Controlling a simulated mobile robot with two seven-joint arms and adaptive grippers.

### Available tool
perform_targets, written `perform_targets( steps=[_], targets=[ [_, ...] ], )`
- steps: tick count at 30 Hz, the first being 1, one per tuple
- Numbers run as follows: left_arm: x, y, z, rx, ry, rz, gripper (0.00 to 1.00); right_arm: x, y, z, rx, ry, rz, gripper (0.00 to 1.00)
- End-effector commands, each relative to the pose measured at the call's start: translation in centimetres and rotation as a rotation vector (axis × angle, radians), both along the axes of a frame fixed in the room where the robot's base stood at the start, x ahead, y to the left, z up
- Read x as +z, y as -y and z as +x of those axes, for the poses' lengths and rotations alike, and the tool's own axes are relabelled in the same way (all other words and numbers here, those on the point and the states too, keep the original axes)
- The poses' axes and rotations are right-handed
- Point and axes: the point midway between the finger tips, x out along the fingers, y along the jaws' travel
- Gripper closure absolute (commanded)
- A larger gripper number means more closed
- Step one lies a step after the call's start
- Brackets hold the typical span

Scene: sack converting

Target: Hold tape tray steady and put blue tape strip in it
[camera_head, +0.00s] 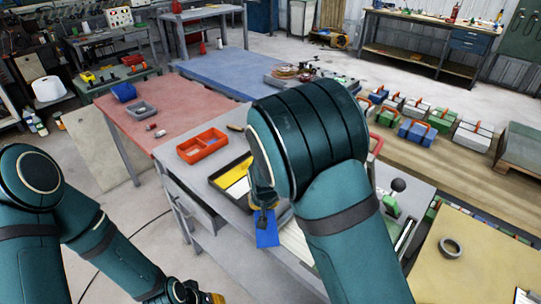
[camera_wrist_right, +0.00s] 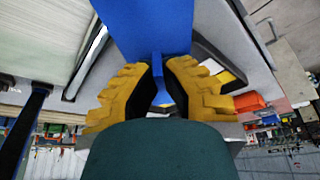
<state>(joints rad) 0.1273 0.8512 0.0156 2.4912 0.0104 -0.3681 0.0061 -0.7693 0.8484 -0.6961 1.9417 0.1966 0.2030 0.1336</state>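A blue strip (camera_head: 267,230) hangs from my right gripper (camera_head: 263,203) above the grey bench. In the right wrist view, the yellow fingers (camera_wrist_right: 162,85) are closed around a narrow part of the blue strip (camera_wrist_right: 152,28). A black tray (camera_head: 216,180) with yellow and white pieces inside lies just behind and left of this gripper, partly hidden by my right arm. It also shows in part in the wrist view (camera_wrist_right: 208,52). Which tray is the tape tray is not certain. My left gripper (camera_head: 212,298) is low at the bottom edge, away from the trays, mostly cut off.
An orange divided tray (camera_head: 181,152) stands left of the black tray. A grey tray (camera_head: 142,109) and a blue bin (camera_head: 124,92) are on the red bench (camera_head: 185,105). A lever device (camera_head: 392,200) stands to the right. A tape roll (camera_head: 450,247) lies on the yellowish table.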

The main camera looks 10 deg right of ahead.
Motion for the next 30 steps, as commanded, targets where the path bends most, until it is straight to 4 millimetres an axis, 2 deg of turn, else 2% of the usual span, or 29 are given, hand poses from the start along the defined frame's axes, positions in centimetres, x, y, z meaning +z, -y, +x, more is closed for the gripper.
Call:
perform_targets(
  steps=[4,9,11,15,18,21,26,27,28,30],
  targets=[
    [-0.1,0.0,0.0,0.000,-0.001,0.000,0.66,0.1,-1.4,2.7,-0.052,0.001,0.001,1.00],
    [-0.2,0.0,-0.1,-0.002,-0.002,0.000,0.66,0.5,-1.4,6.0,-0.179,0.003,0.004,1.00],
    [-0.2,0.0,-0.1,-0.002,-0.002,0.000,0.66,0.7,-1.0,7.4,-0.248,0.003,0.004,1.00],
    [-0.3,0.0,-0.1,-0.002,-0.002,0.000,0.66,1.7,1.0,11.0,-0.472,0.003,0.008,1.00],
    [-0.4,0.0,-0.1,-0.002,-0.003,0.000,0.66,2.7,2.3,13.0,-0.617,0.002,0.008,1.00],
    [-0.4,0.0,-0.1,-0.002,-0.003,0.000,0.66,3.6,3.4,14.3,-0.727,0.002,0.006,1.00],
    [-0.4,0.0,-0.2,-0.002,-0.003,0.000,0.66,4.6,4.4,15.3,-0.827,0.003,0.004,1.00],
    [-0.4,0.0,-0.1,-0.004,-0.003,0.000,0.80,4.7,4.5,15.4,-0.840,0.002,0.004,1.00],
    [-0.5,0.0,0.0,-0.008,-0.002,0.000,0.89,4.8,4.6,15.5,-0.846,0.002,0.004,1.00],
    [-0.6,0.1,0.5,-0.034,0.004,0.003,0.89,4.8,4.6,15.5,-0.855,0.001,0.003,1.00]
  ],
)
